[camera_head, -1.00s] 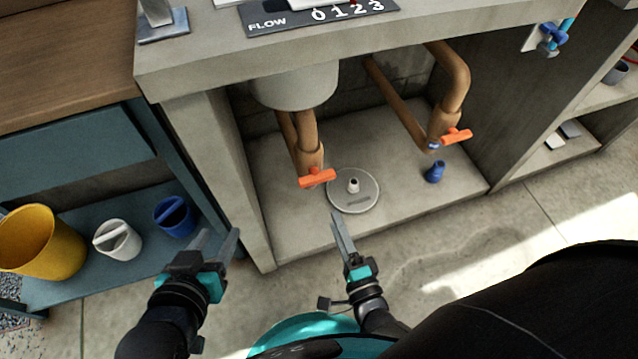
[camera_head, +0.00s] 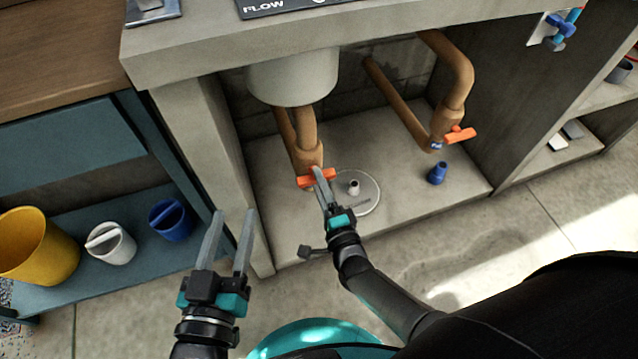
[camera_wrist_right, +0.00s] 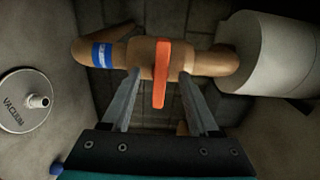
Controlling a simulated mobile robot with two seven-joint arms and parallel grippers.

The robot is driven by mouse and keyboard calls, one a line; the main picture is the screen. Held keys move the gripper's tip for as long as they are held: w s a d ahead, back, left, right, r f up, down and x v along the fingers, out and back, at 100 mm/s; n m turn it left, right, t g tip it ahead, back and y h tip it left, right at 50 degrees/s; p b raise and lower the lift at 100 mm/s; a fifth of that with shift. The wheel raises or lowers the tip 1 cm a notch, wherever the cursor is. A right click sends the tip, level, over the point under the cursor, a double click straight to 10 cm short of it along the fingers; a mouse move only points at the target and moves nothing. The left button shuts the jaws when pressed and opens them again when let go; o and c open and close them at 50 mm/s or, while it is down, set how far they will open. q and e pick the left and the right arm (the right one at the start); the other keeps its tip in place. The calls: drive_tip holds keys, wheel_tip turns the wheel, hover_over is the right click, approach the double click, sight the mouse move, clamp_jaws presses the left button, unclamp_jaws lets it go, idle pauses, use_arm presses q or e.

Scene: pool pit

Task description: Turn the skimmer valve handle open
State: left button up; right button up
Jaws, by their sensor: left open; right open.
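An orange valve handle (camera_head: 306,181) sits on the left brown pipe (camera_head: 307,130) below a pale cylinder (camera_head: 292,80). It lies crosswise to the pipe. In the right wrist view the handle (camera_wrist_right: 161,74) stands between the two open fingers of my right gripper (camera_wrist_right: 160,80), with visible gaps on both sides. In the head view my right gripper (camera_head: 321,178) overlaps the handle's right end. A blue and white label (camera_wrist_right: 102,54) circles this pipe; I cannot read it. My left gripper (camera_head: 234,214) is open and empty, in front of the left concrete post.
A second orange handle (camera_head: 460,135) is on the right pipe. A round plate marked VACUUM (camera_wrist_right: 24,98) lies on the niche floor beside my right gripper. A blue fitting (camera_head: 437,172) stands further right. A yellow bucket (camera_head: 38,250) is on the left shelf. The concrete counter (camera_head: 200,55) overhangs the niche.

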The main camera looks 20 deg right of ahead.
drive_tip(key=shift+w, duration=0.25)
clamp_jaws()
idle(0.5)
